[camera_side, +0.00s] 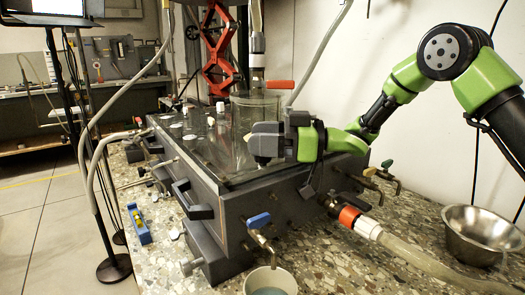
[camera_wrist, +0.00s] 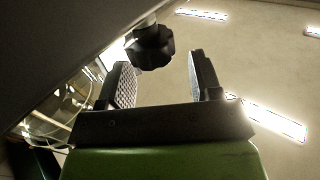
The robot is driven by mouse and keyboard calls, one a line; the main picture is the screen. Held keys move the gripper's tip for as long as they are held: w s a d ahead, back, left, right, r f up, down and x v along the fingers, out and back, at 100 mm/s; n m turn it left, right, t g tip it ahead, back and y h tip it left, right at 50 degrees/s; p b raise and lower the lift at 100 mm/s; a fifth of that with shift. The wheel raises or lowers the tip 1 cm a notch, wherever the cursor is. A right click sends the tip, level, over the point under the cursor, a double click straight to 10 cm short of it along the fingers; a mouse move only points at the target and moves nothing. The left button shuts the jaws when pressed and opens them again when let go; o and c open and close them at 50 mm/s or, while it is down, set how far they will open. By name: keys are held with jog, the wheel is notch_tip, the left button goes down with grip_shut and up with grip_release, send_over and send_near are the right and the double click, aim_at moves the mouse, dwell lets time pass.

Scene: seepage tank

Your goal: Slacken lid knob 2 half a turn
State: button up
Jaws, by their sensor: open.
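The tank (camera_side: 215,190) is a dark grey box with a clear lid, standing on the speckled bench. My gripper (camera_side: 258,150) is over the right part of the lid in the side view, with its fingertips hard to make out. In the wrist view my gripper (camera_wrist: 161,62) is open, with two ribbed fingers apart. A black lobed knob (camera_wrist: 150,48) on a pale stem shows just beyond the fingertips, nearer the left finger. The fingers are not closed on it. I cannot tell its number, and I cannot pick it out in the side view.
A blue-handled tap (camera_side: 259,222) sits over a white cup (camera_side: 270,282). A hose (camera_side: 425,258) leaves the tank near a steel bowl (camera_side: 478,232).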

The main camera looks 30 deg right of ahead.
notch_tip(320, 180, up, 7)
jog(key=shift+r, duration=0.1)
dwell(0.3)
jog(key=w+a+r+m+t+h, duration=0.2)
jog(key=w+m+h, duration=0.5)
jog(key=m+h, duration=0.7)
jog(key=s+f+m+g+h, duration=0.2)
jog(key=s+m+g+h, duration=0.15)
jog(key=s+g, duration=0.6)
jog(key=shift+m+y, duration=0.25)
jog(key=x, duration=0.9)
jog(key=shift+s+a+f, duration=0.2)
jog(key=shift+s+f, duration=0.15)
